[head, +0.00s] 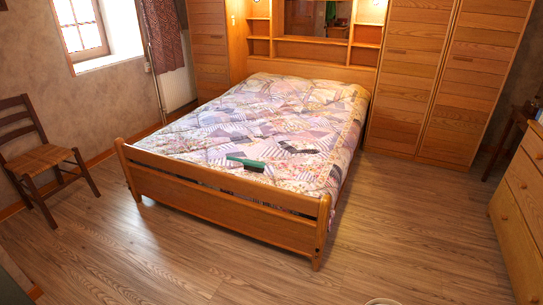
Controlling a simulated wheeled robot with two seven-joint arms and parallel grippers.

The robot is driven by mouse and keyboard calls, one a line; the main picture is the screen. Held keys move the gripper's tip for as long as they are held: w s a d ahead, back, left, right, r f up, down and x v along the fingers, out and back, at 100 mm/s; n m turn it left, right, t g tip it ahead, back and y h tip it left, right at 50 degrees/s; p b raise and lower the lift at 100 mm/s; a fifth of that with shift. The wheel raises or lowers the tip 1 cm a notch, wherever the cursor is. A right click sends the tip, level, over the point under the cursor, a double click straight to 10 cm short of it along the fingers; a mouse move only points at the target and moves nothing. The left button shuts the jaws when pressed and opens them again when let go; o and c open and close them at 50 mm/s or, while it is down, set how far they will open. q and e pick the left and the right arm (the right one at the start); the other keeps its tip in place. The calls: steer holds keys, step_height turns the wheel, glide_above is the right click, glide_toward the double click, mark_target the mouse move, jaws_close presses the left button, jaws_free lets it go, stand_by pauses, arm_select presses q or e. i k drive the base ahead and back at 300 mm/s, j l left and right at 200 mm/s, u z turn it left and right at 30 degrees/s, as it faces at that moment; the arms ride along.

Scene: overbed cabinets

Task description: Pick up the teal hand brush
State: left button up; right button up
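The teal hand brush (245,163) lies on the patchwork quilt of the bed (222,211), towards the foot end and near the middle of its width. It looks small from here, with a green-teal body and a darker side. Nothing touches it except the quilt. Neither of my grippers shows in the head view.
The bed's wooden footboard stands between the floor in front and the brush. A wooden chair (38,150) stands at the left, a drawer chest (522,205) at the right. Tall wardrobes (420,80) line the back.

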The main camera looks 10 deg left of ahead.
mark_target(256, 166)
steer(key=i+j, duration=0.1)
steer(key=i, duration=0.5)
steer(key=i+j, duration=0.15)
steer(key=i, duration=0.45)
steer(key=i+j, duration=0.1)
steer(key=i, duration=0.5)
